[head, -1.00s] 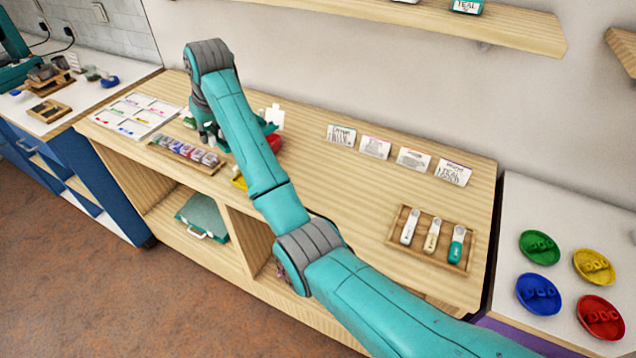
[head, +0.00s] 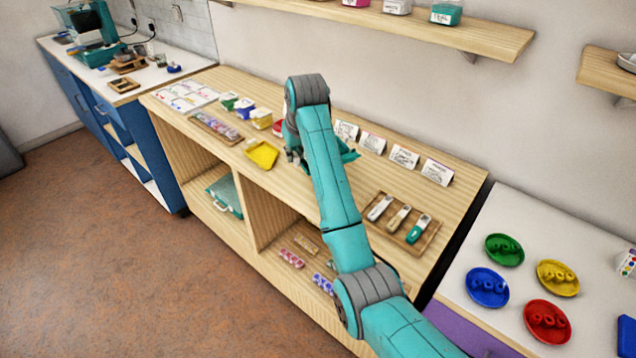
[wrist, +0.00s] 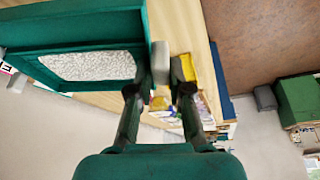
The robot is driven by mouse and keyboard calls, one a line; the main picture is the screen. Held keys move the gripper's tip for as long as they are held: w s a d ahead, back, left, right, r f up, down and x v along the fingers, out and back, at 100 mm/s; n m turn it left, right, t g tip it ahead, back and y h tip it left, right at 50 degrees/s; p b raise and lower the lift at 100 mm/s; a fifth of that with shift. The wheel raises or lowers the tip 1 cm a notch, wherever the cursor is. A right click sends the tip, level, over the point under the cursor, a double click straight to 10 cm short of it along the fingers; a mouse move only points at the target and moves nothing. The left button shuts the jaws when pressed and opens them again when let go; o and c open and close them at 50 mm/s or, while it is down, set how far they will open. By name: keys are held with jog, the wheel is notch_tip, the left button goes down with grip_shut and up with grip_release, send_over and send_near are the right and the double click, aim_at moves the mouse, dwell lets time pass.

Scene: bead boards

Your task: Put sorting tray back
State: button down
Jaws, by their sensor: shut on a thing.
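My gripper (head: 295,154) is above the wooden counter, just right of the yellow tray. In the wrist view my gripper (wrist: 160,78) is shut on the edge of a dark green tray (wrist: 100,22), probably the sorting tray. The tray extends to the left of the fingers, with a pale, grainy patch in its frame. In the head view, only a teal edge of the tray (head: 349,154) shows beside my arm; the arm hides the rest.
A yellow scoop-like tray (head: 262,154), bead pots (head: 261,118) and a wooden rack (head: 216,128) are on the left. Cards (head: 404,157) stand at the back. A tool tray (head: 403,221) lies right. Open shelves (head: 275,225) are below; a wall shelf (head: 490,38) is above.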

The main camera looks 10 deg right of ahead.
aim_at(295, 183)
jog(key=shift+f, duration=4.2)
jog(key=c, duration=1.1)
grip_release()
jog(key=shift+f, duration=0.15)
jog(key=v, duration=1.2)
